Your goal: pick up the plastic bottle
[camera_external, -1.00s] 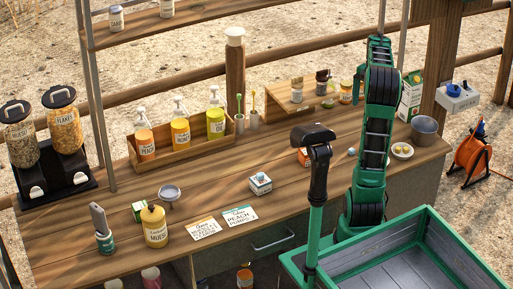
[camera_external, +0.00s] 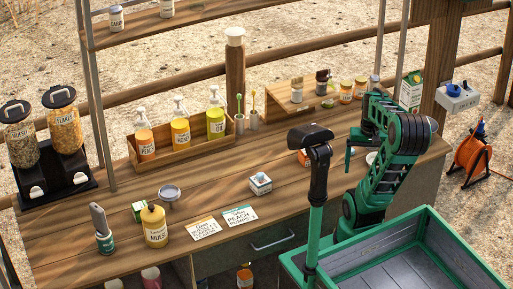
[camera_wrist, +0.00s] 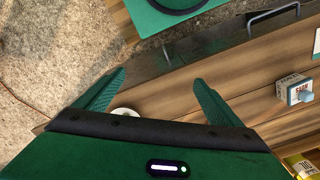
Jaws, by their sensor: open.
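Three pump bottles stand in a wooden rack (camera_external: 188,154) at the counter's back left: an orange one (camera_external: 145,146), a yellow-orange one (camera_external: 180,132) and a yellow-green one (camera_external: 216,124). A yellow bottle-like container with a dark cap (camera_external: 155,227) stands upright near the front left. I cannot tell which of these is the plastic bottle. My gripper (camera_external: 358,150) is over the right part of the counter, well away from all of them. In the wrist view its two green fingers (camera_wrist: 160,82) are spread wide with nothing between them.
A small white box with a blue top (camera_external: 260,183) stands mid-counter; it also shows in the wrist view (camera_wrist: 295,90). Dispensers (camera_external: 50,140) stand far left. A dark-headed green post (camera_external: 316,190) rises before the counter.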

